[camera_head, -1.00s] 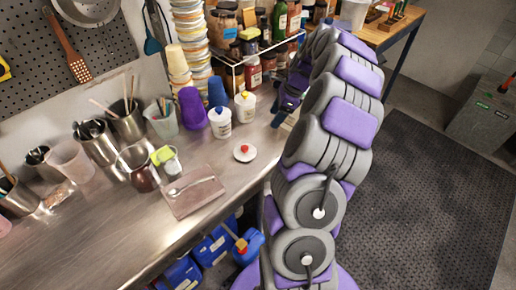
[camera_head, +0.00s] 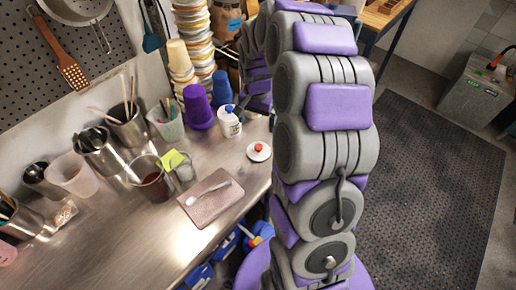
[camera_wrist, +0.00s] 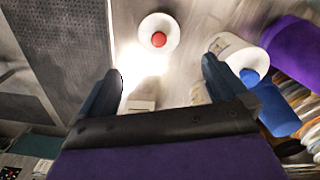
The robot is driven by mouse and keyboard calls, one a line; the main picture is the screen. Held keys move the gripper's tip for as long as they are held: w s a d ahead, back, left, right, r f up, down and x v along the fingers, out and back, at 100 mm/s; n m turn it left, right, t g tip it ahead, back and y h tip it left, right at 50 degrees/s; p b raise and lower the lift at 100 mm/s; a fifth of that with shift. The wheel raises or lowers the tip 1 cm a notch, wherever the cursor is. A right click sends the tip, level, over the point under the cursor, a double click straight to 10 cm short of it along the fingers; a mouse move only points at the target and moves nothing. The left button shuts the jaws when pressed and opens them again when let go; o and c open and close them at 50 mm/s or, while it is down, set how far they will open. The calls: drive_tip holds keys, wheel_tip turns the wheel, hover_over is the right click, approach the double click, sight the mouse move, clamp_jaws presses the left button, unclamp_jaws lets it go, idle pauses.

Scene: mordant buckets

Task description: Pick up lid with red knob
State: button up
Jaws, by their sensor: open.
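The lid with the red knob (camera_head: 259,151) is a small white disc lying flat on the metal counter near its right edge. In the wrist view the lid (camera_wrist: 158,36) is ahead of my gripper, near the top centre, apart from the fingers. My gripper (camera_wrist: 160,85) is open and empty, its two dark fingers spread wide. In the head view my own arm fills the right centre, and my gripper cannot be made out clearly there.
A white jar with a blue knob (camera_head: 229,121) stands close behind the lid; it also shows beside the right finger (camera_wrist: 238,58). Purple cups (camera_head: 198,107) and blue cups (camera_head: 222,88) stand behind. A tray with a spoon (camera_head: 208,198) lies front left. The counter edge is close right.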

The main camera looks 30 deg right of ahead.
approach(257, 147)
drive_tip(key=f+b, duration=0.1)
drive_tip(key=f, duration=0.1)
drive_tip(key=a+f+b, duration=0.1)
drive_tip(key=f, duration=0.2)
drive_tip(key=shift+s+a+f, duration=0.1)
drive_tip(key=shift+a+f, duration=0.1)
drive_tip(key=shift+f, duration=0.15)
drive_tip(key=shift+d+f, duration=0.2)
drive_tip(key=shift+d, duration=0.1)
drive_tip(key=d+f, duration=0.2)
drive_tip(key=f, duration=0.1)
drive_tip(key=d+f+b, duration=0.1)
drive_tip(key=shift+f, duration=0.35)
drive_tip(key=shift+a+f, duration=0.2)
drive_tip(key=shift+a, duration=0.1)
drive_tip(key=shift+a+r, duration=0.2)
drive_tip(key=shift+a, duration=0.85)
drive_tip(key=shift+c, duration=1.2)
drive_tip(key=shift+d, duration=0.25)
drive_tip(key=shift+c, duration=0.8)
drive_tip(key=shift+d+f, duration=0.1)
drive_tip(key=shift+d, duration=0.6)
drive_tip(key=shift+c, duration=1.1)
